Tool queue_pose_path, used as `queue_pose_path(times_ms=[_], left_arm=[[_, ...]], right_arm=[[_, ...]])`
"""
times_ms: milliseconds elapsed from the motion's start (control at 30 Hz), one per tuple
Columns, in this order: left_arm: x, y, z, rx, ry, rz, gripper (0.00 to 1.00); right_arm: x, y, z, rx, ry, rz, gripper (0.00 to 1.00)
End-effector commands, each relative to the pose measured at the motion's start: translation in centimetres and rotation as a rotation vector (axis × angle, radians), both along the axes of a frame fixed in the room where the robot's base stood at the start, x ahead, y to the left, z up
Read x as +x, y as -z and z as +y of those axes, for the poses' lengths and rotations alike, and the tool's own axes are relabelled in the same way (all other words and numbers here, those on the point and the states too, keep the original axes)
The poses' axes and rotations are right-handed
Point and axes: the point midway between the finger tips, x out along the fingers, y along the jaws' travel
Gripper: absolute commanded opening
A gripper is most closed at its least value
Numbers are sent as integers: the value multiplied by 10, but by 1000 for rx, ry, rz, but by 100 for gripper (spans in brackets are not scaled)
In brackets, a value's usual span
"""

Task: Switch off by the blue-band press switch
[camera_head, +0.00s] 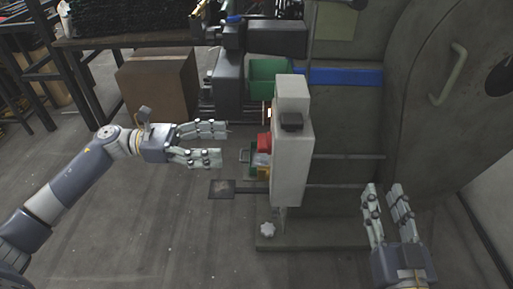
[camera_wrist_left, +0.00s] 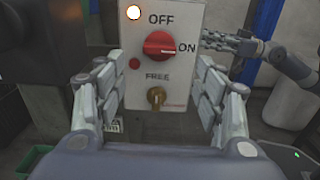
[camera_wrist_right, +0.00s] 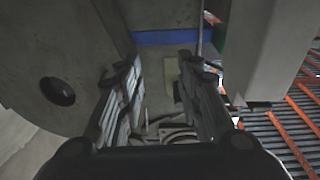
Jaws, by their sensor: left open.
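The grey switch box (camera_head: 290,160) stands in front of the press with the blue band (camera_head: 340,76). In the left wrist view its panel (camera_wrist_left: 187,70) carries a red rotary switch (camera_wrist_left: 159,44), its handle lying level towards ON. A brass key switch (camera_wrist_left: 156,97) sits below it under FREE. My left gripper (camera_head: 224,144) is open, left of the box and apart from it, facing the panel. My right gripper (camera_head: 384,190) is open and empty, right of the box; the blue band also shows in the right wrist view (camera_wrist_right: 165,37).
The large press housing (camera_head: 440,110) stands at the right. The floor (camera_head: 140,220) near my left arm is clear.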

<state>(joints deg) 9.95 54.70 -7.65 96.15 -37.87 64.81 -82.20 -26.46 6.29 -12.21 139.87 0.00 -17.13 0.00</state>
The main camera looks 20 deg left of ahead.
Motion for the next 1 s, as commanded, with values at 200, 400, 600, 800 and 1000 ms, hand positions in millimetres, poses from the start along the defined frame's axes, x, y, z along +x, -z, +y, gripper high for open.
queue_pose_path(times_ms=[200, 400, 600, 800, 1000], left_arm=[[11, -2, -42, -4, 2, -3, 63], [21, -1, -72, -5, 0, 1, 63], [25, -1, -86, -5, -2, 2, 63], [25, -1, -87, -4, -2, 2, 63], [25, 0, -87, -4, -2, 3, 36]], right_arm=[[0, -6, 1, 8, -2, -31, 33], [0, -9, 1, 12, -3, -47, 33], [-1, -11, 1, 14, -3, -56, 33], [-1, -12, 1, 16, -3, -58, 33], [-1, -11, 1, 16, -3, -57, 33]])
